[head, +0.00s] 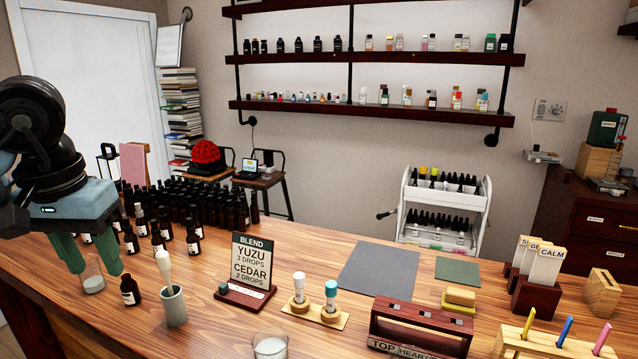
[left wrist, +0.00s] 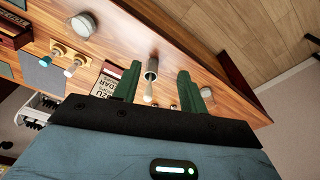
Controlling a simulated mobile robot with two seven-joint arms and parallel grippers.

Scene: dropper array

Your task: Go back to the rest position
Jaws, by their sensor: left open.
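My left gripper (head: 93,262) is at the left of the head view, above the table, its green fingers apart and pointing down. Nothing is held between them. A grey cup (head: 174,308) stands to its right with a white-bulbed dropper (head: 163,265) upright in it. In the left wrist view, the dropper (left wrist: 148,90) and cup (left wrist: 152,68) show between the open fingers (left wrist: 158,82), apart from them. A small clear glass (head: 93,283) stands behind the fingertips in the head view. My right gripper is not in view.
A dark bottle (head: 130,290) stands between gripper and cup. Many dark bottles (head: 195,240) crowd the table's back left. A grey mat (head: 378,272) is bare.

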